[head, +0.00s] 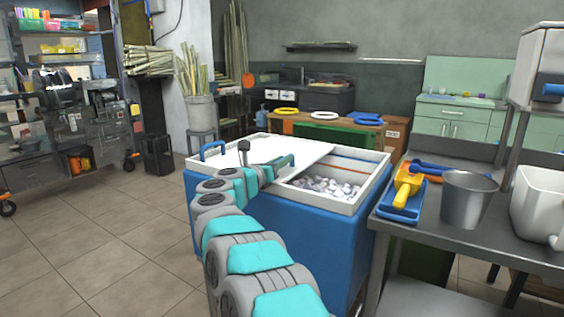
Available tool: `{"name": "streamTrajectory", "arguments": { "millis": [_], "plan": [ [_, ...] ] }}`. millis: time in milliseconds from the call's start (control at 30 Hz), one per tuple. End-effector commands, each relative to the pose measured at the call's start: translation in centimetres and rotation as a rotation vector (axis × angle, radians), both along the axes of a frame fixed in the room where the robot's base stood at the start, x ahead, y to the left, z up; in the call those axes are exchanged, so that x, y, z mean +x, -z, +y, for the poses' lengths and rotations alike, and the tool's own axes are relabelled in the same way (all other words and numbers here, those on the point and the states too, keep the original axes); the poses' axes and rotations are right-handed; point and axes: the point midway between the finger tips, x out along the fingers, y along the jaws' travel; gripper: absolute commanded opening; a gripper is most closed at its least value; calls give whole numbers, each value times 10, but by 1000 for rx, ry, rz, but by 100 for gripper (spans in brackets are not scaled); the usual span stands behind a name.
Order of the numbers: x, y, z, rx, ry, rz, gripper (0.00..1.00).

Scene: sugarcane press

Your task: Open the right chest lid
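A blue chest (310,236) with a white rim stands in front of me. A white lid panel (302,150) covers the middle of its top, and the right part of the top is uncovered, showing whitish ice-like pieces (327,187) inside. More white lid surface (223,161) lies to the left, with a blue handle (212,150) at the left end. My gripper (268,162) is over the lid near its middle, with my arm reaching in from below. The gripper is small and seen from behind. Whether its fingers are apart or touch the lid is unclear.
A wooden counter with colored rings (324,115) is behind the chest. Floor at left is clear.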

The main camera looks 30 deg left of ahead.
Motion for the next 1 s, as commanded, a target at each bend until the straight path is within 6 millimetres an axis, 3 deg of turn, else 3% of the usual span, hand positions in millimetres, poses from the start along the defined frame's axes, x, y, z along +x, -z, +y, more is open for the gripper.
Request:
{"name": "streamTrajectory", "arguments": {
  "millis": [267,667,867,1000],
  "plan": [
    [-1,1,1,-1,-2,1,50],
    [-7,1,1,0,-3,1,50],
    [-28,2,2,-1,-1,0,50],
    [-52,2,5,0,-5,1,50]
  ]
}}
